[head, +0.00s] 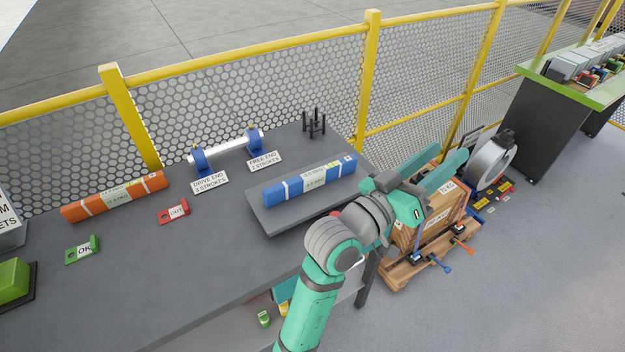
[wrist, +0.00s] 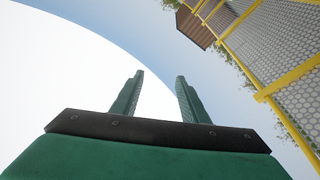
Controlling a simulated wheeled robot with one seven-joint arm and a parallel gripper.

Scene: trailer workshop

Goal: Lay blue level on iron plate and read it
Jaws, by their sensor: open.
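The blue level (head: 311,184), a long bar with white bands and a printed label, lies flat on the dark iron plate (head: 283,222), which is on the workbench. The text on the level is too small to read surely. My gripper (head: 452,168) is open and empty, to the right of the level and apart from it, past the bench's right end. In the wrist view its two green fingers (wrist: 157,97) stand apart with only sky between them.
On the grey bench (head: 185,270) lie an orange level (head: 115,196), a red OUT tag (head: 174,212) and a green OK tag (head: 82,250). A roller on blue stands (head: 228,147) is behind. A yellow-framed mesh fence (head: 240,90) borders the bench. A wooden crate (head: 425,232) stands right.

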